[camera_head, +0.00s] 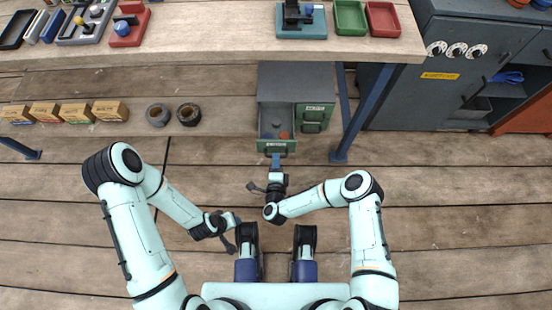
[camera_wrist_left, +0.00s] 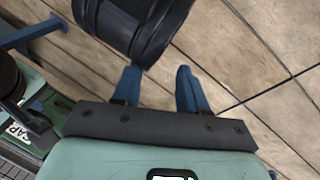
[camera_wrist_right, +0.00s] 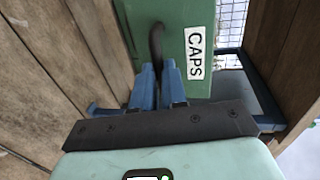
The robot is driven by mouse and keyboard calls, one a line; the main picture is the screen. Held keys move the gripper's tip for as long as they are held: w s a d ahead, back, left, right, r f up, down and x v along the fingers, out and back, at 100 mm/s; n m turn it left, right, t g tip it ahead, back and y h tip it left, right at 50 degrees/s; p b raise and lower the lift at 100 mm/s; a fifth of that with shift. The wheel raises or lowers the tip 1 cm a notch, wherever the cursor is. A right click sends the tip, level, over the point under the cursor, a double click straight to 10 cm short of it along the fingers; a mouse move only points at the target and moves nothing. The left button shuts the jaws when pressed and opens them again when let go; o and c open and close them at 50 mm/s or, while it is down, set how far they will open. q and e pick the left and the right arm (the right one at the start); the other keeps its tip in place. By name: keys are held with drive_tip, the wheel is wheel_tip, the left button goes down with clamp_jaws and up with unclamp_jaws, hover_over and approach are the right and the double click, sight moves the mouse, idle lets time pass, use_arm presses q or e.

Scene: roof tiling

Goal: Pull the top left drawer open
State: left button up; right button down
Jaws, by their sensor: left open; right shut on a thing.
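The small grey-and-green drawer cabinet (camera_head: 295,85) stands under the workbench. Its top left drawer (camera_head: 275,145) sticks out toward me, and its inside shows an orange item (camera_head: 284,135). The right wrist view shows a green drawer front (camera_wrist_right: 165,30) with a white CAPS label (camera_wrist_right: 195,53) and a dark bar handle (camera_wrist_right: 156,42). My right gripper (camera_head: 276,160) is shut on this handle; its fingers also show in the right wrist view (camera_wrist_right: 157,85). My left gripper (camera_head: 236,221) is open and empty, nearer to me and left of the drawer; its fingers show apart (camera_wrist_left: 158,88).
The workbench (camera_head: 210,35) carries trays and tools above the cabinet. Boxes (camera_head: 60,112) and two dark rolls (camera_head: 173,114) lie to the left. A blue bench leg (camera_head: 352,120) stands close right of the cabinet. The plank floor (camera_head: 440,220) in front is clear.

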drive_tip(key=shift+w, duration=0.1)
drive_tip(key=c, duration=1.2)
unclamp_jaws()
drive_tip(key=shift+o, duration=0.2)
use_arm(q)
drive_tip(key=s+d+r+g+p, duration=0.1)
drive_tip(key=s+d+r+p, duration=0.1)
drive_tip(key=s, duration=0.3)
drive_tip(key=shift+d+r+g+h+p, duration=0.2)
drive_tip(key=shift+r+g+h+p, duration=0.2)
drive_tip(key=shift+r+p, duration=0.4)
use_arm(e)
drive_tip(key=v, duration=1.3)
drive_tip(key=shift+s, duration=0.25)
use_arm(q)
drive_tip(key=shift+r, duration=0.15)
use_arm(e)
drive_tip(key=shift+r, duration=0.15)
